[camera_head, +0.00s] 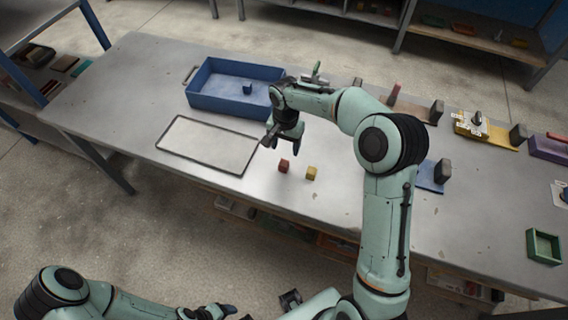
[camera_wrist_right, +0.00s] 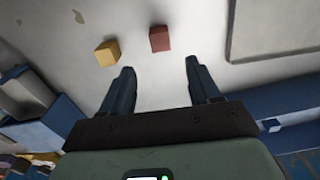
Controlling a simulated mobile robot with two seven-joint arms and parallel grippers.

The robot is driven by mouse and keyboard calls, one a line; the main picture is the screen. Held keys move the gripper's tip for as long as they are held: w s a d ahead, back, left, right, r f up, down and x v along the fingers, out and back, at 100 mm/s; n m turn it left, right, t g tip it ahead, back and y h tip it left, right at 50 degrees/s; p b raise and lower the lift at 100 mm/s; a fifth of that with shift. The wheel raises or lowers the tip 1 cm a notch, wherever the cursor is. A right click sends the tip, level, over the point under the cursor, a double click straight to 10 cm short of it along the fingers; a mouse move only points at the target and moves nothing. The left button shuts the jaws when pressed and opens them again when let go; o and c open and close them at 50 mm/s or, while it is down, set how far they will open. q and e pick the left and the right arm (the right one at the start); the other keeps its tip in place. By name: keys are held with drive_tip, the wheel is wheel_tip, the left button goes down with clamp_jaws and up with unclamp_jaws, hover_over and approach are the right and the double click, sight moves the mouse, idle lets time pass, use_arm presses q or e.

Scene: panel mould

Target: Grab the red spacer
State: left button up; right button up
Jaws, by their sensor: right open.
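The red spacer (camera_head: 283,166) is a small block on the grey table, just left of a yellow block (camera_head: 311,173). In the right wrist view the red spacer (camera_wrist_right: 159,38) lies beyond the fingertips, roughly in line with the gap between them, and the yellow block (camera_wrist_right: 107,53) is to its left. My right gripper (camera_head: 282,143) is above the table, slightly behind the red spacer. In the right wrist view its fingers (camera_wrist_right: 160,68) are apart with nothing between them. My left gripper (camera_head: 220,311) shows only partly at the bottom edge, away from the table.
A blue bin (camera_head: 215,102) with a blue block (camera_head: 247,88) inside stands behind left. A framed light panel (camera_head: 207,146) lies left of the red spacer. Coloured trays with dark blocks and a green box (camera_head: 543,246) are to the right. The table in front of the spacer is clear.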

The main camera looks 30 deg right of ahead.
sight(284, 162)
wheel_tip(284, 162, down, 4)
drive_tip(key=shift+f, duration=0.1)
drive_tip(key=f, duration=0.5)
drive_tip(key=shift+s+a, duration=0.2)
drive_tip(key=shift+a, duration=0.15)
drive_tip(key=shift+r, duration=0.1)
drive_tip(key=c, duration=1)
